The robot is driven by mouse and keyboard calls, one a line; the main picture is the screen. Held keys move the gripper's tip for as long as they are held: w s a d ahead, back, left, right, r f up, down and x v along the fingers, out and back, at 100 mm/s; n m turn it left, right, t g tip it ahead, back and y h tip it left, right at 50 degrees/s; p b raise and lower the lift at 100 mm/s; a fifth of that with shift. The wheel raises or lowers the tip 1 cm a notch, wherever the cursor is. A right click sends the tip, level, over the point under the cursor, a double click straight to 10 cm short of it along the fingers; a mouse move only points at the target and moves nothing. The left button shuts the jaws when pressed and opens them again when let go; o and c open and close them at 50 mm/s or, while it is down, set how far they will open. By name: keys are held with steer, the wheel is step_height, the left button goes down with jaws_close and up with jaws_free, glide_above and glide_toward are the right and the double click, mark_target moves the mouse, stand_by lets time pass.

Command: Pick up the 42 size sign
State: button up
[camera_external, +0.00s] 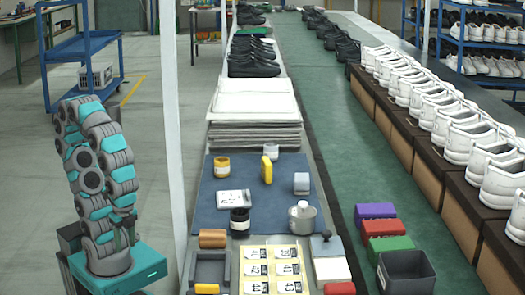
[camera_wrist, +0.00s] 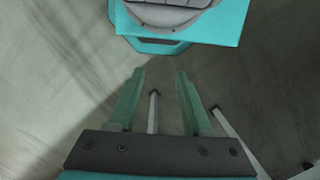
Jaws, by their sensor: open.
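Several small white number signs (camera_external: 257,270) lie in two columns on a cream sheet at the near end of the workbench in the external view. Their printed numbers are too small for me to tell which is 42. My gripper (camera_wrist: 160,73) shows in the wrist view with its two green fingers apart and nothing between them.
A white post (camera_external: 176,120) stands between arm and bench.

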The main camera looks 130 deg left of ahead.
steer(key=shift+o, duration=1)
